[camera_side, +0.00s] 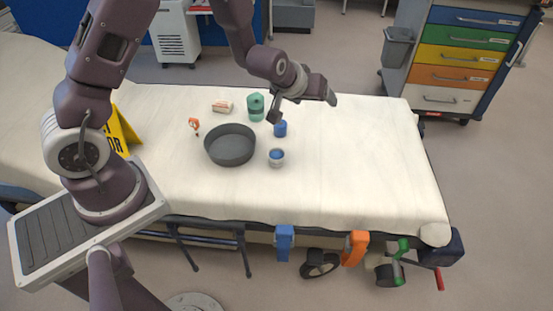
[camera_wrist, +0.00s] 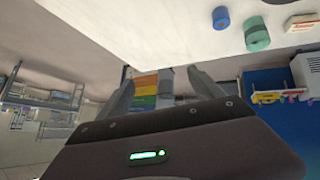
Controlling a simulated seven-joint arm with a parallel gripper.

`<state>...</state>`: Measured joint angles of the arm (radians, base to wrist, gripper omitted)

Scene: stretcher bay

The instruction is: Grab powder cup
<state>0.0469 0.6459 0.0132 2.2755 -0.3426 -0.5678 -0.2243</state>
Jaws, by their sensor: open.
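A small pale cup with blue contents (camera_side: 276,157), which looks like the powder cup, stands on the white stretcher sheet just right of the dark grey pan (camera_side: 230,147). I do not see this cup in the wrist view. My gripper (camera_side: 303,100) is above the sheet, behind and to the right of the cup and apart from it. Its two fingers are spread with nothing between them, as the wrist view (camera_wrist: 162,92) also shows. A plain blue cylinder (camera_side: 280,129) stands behind the cup, near my lower finger in the picture; it also shows in the wrist view (camera_wrist: 221,18).
A green cylinder (camera_side: 255,107), a small box (camera_side: 222,107) and an orange-and-white item (camera_side: 194,125) are behind the pan. A yellow sign (camera_side: 122,131) is at the left. The sheet (camera_side: 360,165) is clear on the right. A coloured drawer cart (camera_side: 460,55) stands beyond.

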